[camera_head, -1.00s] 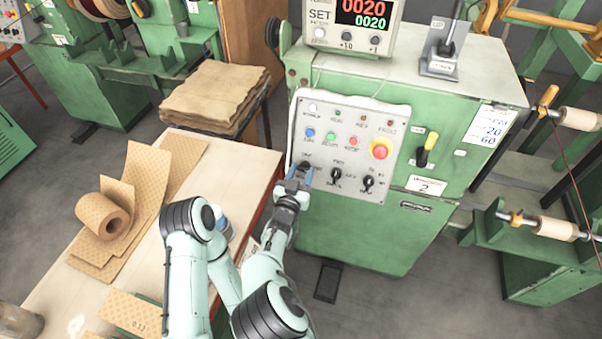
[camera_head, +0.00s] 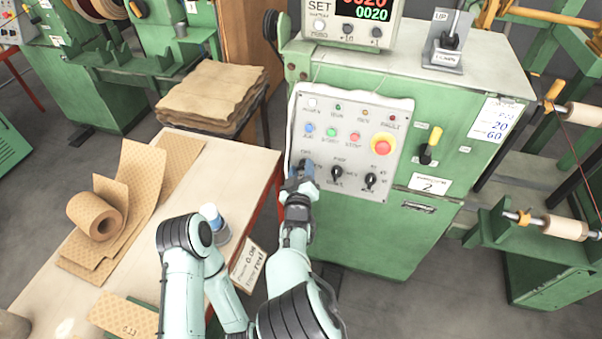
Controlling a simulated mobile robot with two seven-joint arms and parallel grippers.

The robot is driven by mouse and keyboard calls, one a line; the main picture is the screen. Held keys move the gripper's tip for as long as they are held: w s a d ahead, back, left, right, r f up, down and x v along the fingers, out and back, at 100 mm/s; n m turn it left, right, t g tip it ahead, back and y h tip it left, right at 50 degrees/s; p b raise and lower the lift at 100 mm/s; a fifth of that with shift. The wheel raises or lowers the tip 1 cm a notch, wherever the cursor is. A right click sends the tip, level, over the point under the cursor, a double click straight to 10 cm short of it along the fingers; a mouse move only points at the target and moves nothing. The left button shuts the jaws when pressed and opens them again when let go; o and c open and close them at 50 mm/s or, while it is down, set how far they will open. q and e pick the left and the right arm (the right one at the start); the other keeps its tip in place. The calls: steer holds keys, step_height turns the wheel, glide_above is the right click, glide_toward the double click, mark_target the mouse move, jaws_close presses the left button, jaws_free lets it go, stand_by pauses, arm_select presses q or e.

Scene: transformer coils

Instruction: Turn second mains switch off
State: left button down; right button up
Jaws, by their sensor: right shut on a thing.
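The green machine marked 2 (camera_head: 375,235) carries a pale control panel (camera_head: 345,115). Its lower row has a rotary switch on the left (camera_head: 303,163), a middle black knob (camera_head: 336,173) and a right black knob (camera_head: 370,180). My right gripper (camera_head: 302,178) is at the panel's lower left, shut on the left rotary switch and partly hiding it. A yellow-and-black handle switch (camera_head: 430,147) sits on the machine's front, right of the panel. Small labels are too blurred to tell which control is the mains switch. My left gripper is not visible.
A red emergency button (camera_head: 382,145) is on the panel's right. A workbench (camera_head: 140,230) with a paper roll (camera_head: 95,213) and a small bottle (camera_head: 214,222) stands at left. Stacked brown sheets (camera_head: 210,90) lie behind it. A lever box (camera_head: 445,55) is on the machine top.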

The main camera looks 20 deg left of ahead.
steer(key=n+g, duration=0.1)
steer(key=n, duration=0.2)
steer(key=n+y, duration=0.1)
steer(key=n, duration=0.2)
steer(key=shift+d+r+g+y, duration=0.15)
steer(key=shift+g+y, duration=0.15)
steer(key=shift+g, duration=0.1)
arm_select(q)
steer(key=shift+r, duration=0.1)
arm_select(e)
steer(key=n+g, duration=0.1)
steer(key=n, duration=0.1)
steer(key=n+g, duration=0.1)
steer(key=n, duration=0.2)
steer(key=shift+w+r, duration=0.1)
steer(key=shift+n, duration=0.5)
steer(key=o, duration=1.1)
steer(key=shift+c, duration=0.2)
steer(key=shift+s+d+r, duration=0.15)
steer(key=shift+s, duration=0.4)
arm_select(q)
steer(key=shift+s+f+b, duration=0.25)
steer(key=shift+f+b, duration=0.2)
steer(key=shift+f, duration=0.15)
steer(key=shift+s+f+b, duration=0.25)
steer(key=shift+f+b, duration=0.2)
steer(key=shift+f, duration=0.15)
arm_select(e)
steer(key=v, duration=1.2)
steer(key=shift+d, duration=0.2)
